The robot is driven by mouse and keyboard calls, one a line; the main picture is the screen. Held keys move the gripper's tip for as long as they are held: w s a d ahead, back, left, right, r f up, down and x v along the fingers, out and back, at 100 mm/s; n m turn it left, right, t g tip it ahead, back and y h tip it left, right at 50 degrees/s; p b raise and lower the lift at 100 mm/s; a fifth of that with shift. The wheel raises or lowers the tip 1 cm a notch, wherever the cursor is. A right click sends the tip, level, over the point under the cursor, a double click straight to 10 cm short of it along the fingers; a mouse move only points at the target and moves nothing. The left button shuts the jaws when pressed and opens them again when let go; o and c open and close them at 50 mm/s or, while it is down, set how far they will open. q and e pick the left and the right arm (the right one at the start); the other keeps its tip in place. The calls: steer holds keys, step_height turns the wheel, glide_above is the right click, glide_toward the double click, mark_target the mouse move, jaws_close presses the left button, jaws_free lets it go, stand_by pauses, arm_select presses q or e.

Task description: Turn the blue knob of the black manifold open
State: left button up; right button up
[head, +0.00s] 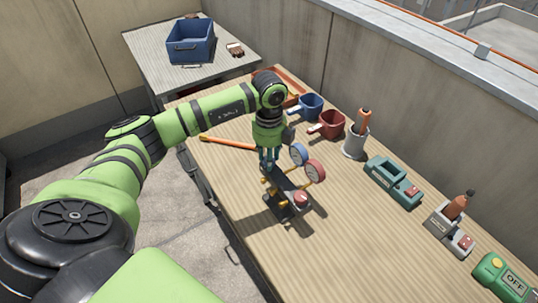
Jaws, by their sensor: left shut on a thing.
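The black manifold (284,188) sits on the wooden table, with a blue-rimmed gauge (299,153) and a red-rimmed gauge (315,171) at its far side. A red knob (300,198) shows at its near end. My left gripper (268,163) points down at the manifold's far end and is shut there. The blue knob is hidden by the fingers, apparently between them, so how far it is turned cannot be seen. My right gripper is out of view.
An orange-yellow bar (228,143) lies left of the gripper. Blue (306,107) and red (327,125) scoops, a grey cup (355,143) and green devices (393,181) line the wall side. A blue crate (191,42) stands on the far table. The near tabletop is clear.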

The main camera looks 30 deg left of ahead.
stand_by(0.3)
arm_select(q)
steer(key=o, duration=1.2)
steer(key=shift+c, duration=0.2)
step_height(320, 180, up, 12)
steer(key=shift+f, duration=0.1)
